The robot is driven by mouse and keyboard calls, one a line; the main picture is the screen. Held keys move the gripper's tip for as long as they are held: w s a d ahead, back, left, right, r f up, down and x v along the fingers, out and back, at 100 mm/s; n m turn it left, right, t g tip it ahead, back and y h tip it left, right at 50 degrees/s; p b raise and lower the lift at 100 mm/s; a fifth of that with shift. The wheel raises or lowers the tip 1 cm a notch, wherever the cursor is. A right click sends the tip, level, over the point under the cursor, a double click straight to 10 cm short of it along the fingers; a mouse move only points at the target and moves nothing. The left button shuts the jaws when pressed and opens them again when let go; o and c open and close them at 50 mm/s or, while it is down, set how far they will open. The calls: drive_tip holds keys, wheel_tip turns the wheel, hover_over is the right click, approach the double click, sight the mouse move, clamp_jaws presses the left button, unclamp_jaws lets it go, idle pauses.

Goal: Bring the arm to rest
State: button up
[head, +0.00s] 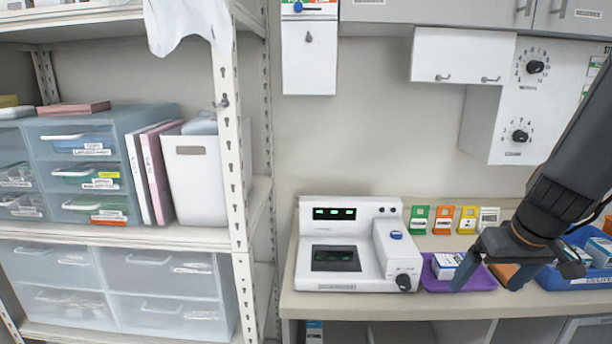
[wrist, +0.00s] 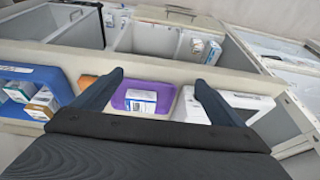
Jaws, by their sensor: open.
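My gripper (head: 517,272) hangs from the right on my dark arm, over the front of the counter. In the wrist view my gripper (wrist: 158,82) has its two fingers wide apart with nothing between them that it holds. A purple tray (head: 487,283) with a white and blue box (head: 446,264) in it lies on the counter below and left of the gripper. The purple tray also shows between the fingers in the wrist view (wrist: 165,92), lower than they are. The gripper hides part of the counter and an orange-brown item (head: 503,271) behind it.
A white device (head: 345,282) with green displays stands left of the tray. A blue bin (head: 560,278) with boxes is at the right. Coloured cards (head: 443,220) stand at the back. A shelf post (head: 232,150) is at the left; wall cabinets (head: 462,55) hang above.

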drive_tip(key=s+a+f+g, duration=0.1)
drive_tip(key=s+a+f, duration=0.1)
drive_tip(key=a, duration=0.7)
drive_tip(key=s+a+f+g, duration=0.1)
drive_tip(key=s+a+f, duration=0.2)
drive_tip(key=a, duration=0.6)
drive_tip(key=shift+s+a+n+g, duration=0.3)
drive_tip(key=shift+s+g, duration=0.1)
drive_tip(key=shift+s, duration=0.15)
drive_tip(key=shift+c, duration=0.5)
